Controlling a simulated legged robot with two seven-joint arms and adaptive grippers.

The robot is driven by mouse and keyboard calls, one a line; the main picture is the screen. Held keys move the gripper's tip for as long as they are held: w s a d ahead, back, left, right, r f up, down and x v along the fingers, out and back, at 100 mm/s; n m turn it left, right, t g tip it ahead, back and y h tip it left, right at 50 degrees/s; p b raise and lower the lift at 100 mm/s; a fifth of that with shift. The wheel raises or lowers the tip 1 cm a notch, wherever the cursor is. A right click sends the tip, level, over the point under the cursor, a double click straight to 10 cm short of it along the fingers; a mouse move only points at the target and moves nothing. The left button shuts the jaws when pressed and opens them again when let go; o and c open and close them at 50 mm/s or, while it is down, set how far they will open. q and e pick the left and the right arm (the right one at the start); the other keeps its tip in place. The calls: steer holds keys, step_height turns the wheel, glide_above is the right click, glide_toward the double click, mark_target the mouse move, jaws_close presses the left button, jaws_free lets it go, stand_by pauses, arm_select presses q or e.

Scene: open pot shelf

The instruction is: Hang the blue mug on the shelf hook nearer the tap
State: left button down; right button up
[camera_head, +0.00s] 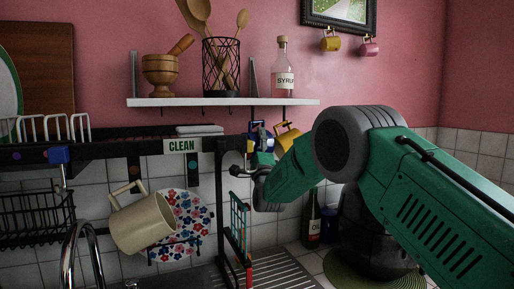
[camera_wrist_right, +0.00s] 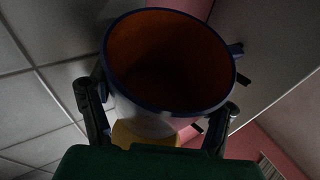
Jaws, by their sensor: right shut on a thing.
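The blue mug (camera_head: 262,138) is up beneath the white shelf (camera_head: 225,102), partly hidden behind my right gripper (camera_head: 256,163). In the right wrist view the mug (camera_wrist_right: 170,65) has a blue rim and a dark orange inside, its mouth towards the camera. My right gripper (camera_wrist_right: 160,105) is shut on it, one finger on each side. Thin dark hooks hang under the shelf; one is just above the mug. I cannot tell whether its handle touches a hook. The chrome tap (camera_head: 80,240) is at lower left. My left gripper is not in view.
A yellow mug (camera_head: 288,138) hangs under the shelf, close right of the blue mug. A syrup bottle (camera_head: 284,70) and a utensil basket (camera_head: 221,65) are on the shelf.

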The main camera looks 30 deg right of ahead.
steer(key=shift+r, duration=0.1)
steer(key=o, duration=1.6)
steer(key=shift+c, duration=0.2)
steer(key=shift+s+a+f, duration=0.15)
steer(key=shift+s+f, duration=0.3)
steer(key=v, duration=0.7)
